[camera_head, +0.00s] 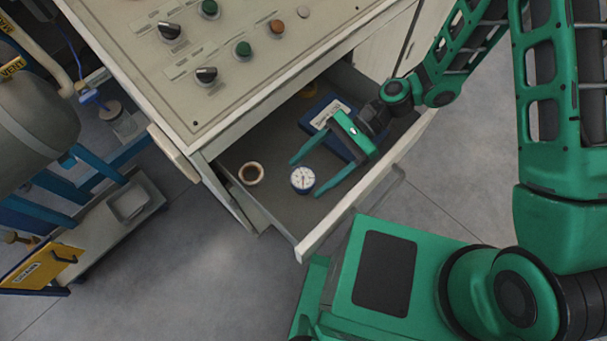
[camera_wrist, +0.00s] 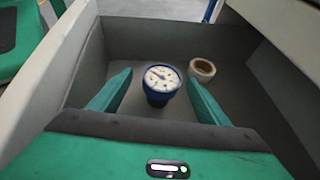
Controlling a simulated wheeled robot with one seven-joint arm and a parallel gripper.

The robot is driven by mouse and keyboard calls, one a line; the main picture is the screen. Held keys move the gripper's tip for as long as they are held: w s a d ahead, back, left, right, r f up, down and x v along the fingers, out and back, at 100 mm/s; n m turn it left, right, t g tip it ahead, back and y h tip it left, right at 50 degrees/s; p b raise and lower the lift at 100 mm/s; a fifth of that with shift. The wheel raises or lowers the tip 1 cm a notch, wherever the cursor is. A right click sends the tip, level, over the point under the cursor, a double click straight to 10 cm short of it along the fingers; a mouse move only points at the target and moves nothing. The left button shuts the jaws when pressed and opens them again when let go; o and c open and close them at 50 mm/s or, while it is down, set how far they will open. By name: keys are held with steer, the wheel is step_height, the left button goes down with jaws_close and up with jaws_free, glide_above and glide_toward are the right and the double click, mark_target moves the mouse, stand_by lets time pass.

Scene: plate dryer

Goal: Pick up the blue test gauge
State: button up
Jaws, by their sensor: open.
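The blue test gauge (camera_head: 302,179) has a round white dial and a blue body, and stands in an open drawer with its dial facing up. My gripper (camera_head: 306,178) is in the drawer, open, with its fingers on either side of the gauge. In the wrist view the gauge (camera_wrist: 161,83) stands between and slightly beyond the two fingertips (camera_wrist: 160,75). Gaps show on both sides, so the fingers do not appear to touch it. Nothing is held.
A roll of tape (camera_head: 251,173) lies in the drawer left of the gauge; it also shows in the wrist view (camera_wrist: 202,69). A blue case with a white label (camera_head: 325,112) lies behind my gripper. The drawer's front wall (camera_head: 345,213) and the control panel (camera_head: 215,60) bound the space.

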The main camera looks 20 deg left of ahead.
steer(key=shift+x, duration=3.35)
steer(key=shift+w+a+f, duration=0.1)
steer(key=shift+w, duration=0.05)
steer(key=c, duration=1.2)
